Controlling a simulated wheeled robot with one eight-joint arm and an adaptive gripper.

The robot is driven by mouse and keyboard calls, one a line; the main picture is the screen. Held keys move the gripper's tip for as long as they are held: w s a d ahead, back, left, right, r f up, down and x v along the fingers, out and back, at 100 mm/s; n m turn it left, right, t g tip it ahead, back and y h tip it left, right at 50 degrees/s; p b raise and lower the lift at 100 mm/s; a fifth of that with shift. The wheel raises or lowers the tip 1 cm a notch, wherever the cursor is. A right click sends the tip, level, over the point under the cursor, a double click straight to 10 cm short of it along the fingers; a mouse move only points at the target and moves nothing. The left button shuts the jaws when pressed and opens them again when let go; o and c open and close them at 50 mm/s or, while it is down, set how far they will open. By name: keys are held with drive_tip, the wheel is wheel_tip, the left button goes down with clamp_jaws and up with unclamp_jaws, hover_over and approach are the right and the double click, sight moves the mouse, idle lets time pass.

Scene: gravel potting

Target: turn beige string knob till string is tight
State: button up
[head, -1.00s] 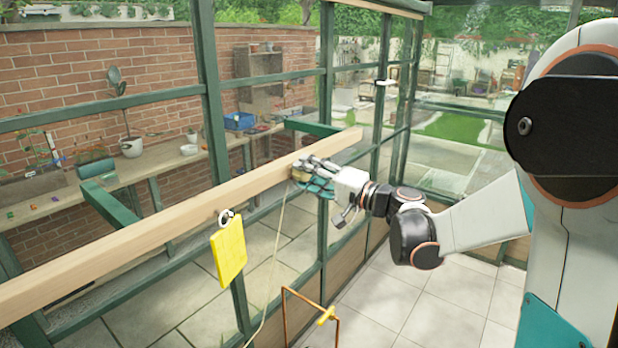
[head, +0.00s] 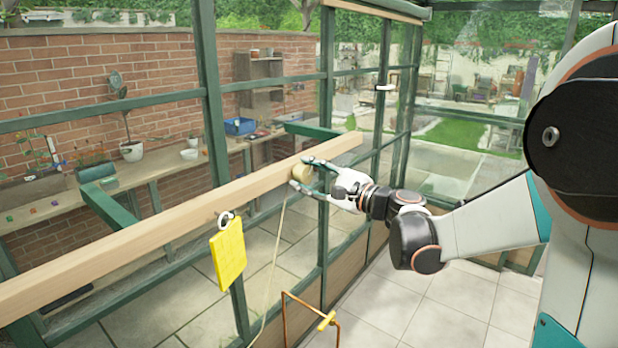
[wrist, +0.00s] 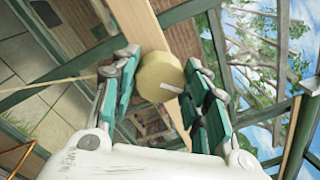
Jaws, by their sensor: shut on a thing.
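The round beige knob (head: 302,171) is on the face of the long wooden beam (head: 170,222), near its right part. My gripper (head: 300,174) is at the knob, with one finger above it and one below. In the wrist view the knob (wrist: 160,78) sits between my two teal-padded fingers, which are shut on it; a pale mark shows on its face. The thin beige string (head: 277,240) hangs from the knob area and curves toward the lower left near the floor. The string also shows in the wrist view (wrist: 60,83), running off to the left.
A yellow pad (head: 228,254) hangs on a white ring from the beam, left of the knob. A copper pipe frame with a yellow handle (head: 327,321) stands below. Green window posts and glass are behind the beam. The tiled floor at right is clear.

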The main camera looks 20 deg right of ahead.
drive_tip(key=m, duration=0.4)
drive_tip(key=shift+m, duration=0.3)
drive_tip(key=shift+m+h, duration=0.3)
drive_tip(key=shift+m, duration=1.8)
drive_tip(key=o, duration=1.1)
drive_tip(key=shift+d, duration=0.1)
drive_tip(key=v, duration=1.2)
drive_tip(key=shift+f, duration=0.1)
